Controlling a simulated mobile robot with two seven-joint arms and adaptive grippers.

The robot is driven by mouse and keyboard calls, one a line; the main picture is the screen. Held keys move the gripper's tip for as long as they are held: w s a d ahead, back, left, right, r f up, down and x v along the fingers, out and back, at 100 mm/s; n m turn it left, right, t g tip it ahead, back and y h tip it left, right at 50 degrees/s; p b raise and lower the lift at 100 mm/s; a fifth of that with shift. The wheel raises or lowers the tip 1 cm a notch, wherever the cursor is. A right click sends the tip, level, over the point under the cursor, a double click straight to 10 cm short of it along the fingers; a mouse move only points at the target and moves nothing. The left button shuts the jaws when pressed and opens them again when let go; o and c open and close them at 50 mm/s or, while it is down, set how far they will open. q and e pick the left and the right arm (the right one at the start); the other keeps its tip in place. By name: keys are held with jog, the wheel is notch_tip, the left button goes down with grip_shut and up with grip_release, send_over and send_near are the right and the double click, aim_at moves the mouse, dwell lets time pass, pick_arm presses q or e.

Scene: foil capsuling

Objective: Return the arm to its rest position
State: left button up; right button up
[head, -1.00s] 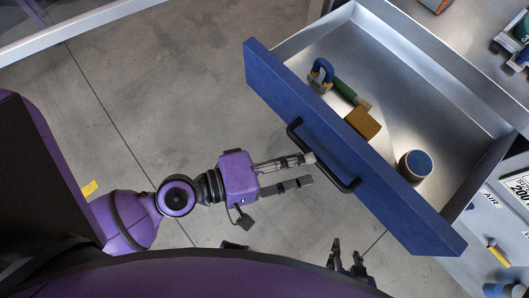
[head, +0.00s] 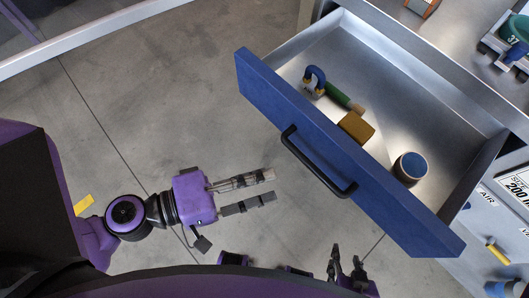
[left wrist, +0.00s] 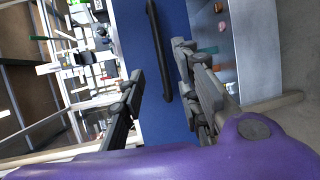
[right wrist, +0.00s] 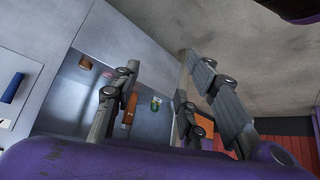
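My left gripper (head: 262,188) is open and empty in the head view, over the floor to the left of the open blue drawer. Its fingers point toward the drawer front (head: 345,150) and are clear of the black handle (head: 318,165). In the left wrist view the open fingers (left wrist: 158,75) show with the handle (left wrist: 160,50) beyond them. My right gripper (head: 345,262) is at the bottom of the head view, with only its fingers showing. In the right wrist view its fingers (right wrist: 165,80) are apart with nothing between them.
The pulled-out drawer holds a blue padlock-shaped item (head: 314,80), a green-handled tool (head: 340,96), a tan block (head: 356,127) and a round blue-topped container (head: 410,168). A worktop with items is at the upper right. Bare floor (head: 150,120) lies left of the drawer.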

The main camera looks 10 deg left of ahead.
dwell(0.4)
pick_arm(q)
jog(key=a+f+m+y+p, duration=0.4)
jog(key=a+f+m+y, duration=0.4)
jog(key=f, duration=0.5)
jog(key=s+a+y+p, duration=0.4)
jog(key=s+a+p, duration=0.2)
jog(key=p, duration=0.1)
jog(key=shift+f+y, duration=0.35)
jog(key=shift+y, duration=0.05)
pick_arm(e)
jog(key=w+r+t, duration=0.1)
jog(key=w+r, duration=0.2)
jog(key=r, duration=0.8)
jog(key=shift+a, duration=0.45)
jog(key=shift+w, duration=0.15)
